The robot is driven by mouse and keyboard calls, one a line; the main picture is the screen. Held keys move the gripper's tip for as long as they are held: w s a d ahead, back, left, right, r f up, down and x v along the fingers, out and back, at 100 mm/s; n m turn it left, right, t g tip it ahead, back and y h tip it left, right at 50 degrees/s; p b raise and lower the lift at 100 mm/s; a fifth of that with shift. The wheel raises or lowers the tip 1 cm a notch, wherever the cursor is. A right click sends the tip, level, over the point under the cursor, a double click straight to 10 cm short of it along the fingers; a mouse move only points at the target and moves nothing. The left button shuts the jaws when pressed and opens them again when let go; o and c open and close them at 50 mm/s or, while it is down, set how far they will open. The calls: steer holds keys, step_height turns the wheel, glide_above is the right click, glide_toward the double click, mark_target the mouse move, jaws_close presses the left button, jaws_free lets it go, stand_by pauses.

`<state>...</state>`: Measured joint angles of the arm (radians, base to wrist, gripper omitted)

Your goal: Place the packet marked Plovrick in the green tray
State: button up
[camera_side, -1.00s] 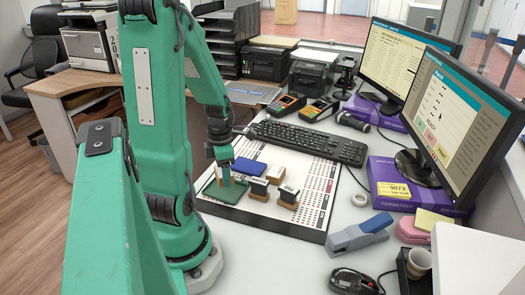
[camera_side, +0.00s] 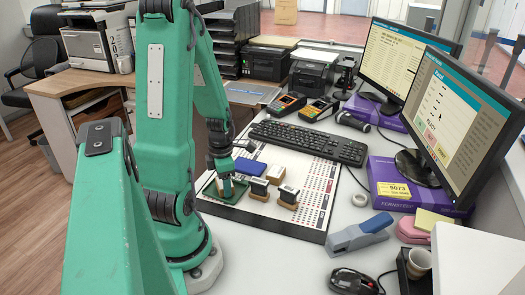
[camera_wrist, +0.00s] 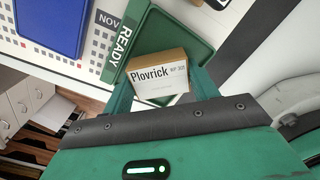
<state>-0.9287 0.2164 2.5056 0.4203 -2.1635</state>
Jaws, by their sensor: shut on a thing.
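My gripper (camera_wrist: 162,88) is shut on a small tan packet with a white label reading Plovrick (camera_wrist: 157,78). In the wrist view the packet sits between the fingers, over the green tray (camera_wrist: 197,38). In the side view the green tray (camera_side: 210,191) lies at the left of the white board, and my gripper (camera_side: 226,187) points down into its area. I cannot tell whether the packet touches the tray floor. The fingers hide much of the packet in the side view.
A blue tray (camera_side: 249,167) lies just behind the green one. Several other packets stand close to the right, including one dark-topped packet (camera_side: 259,188) and another (camera_side: 288,196). A keyboard (camera_side: 308,143) lies behind the board.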

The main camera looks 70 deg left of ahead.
steer(key=shift+f, duration=0.1)
steer(key=o, duration=0.8)
steer(key=shift+c, duration=0.2)
step_height(320, 180, up, 12)
stand_by(0.6)
stand_by(0.5)
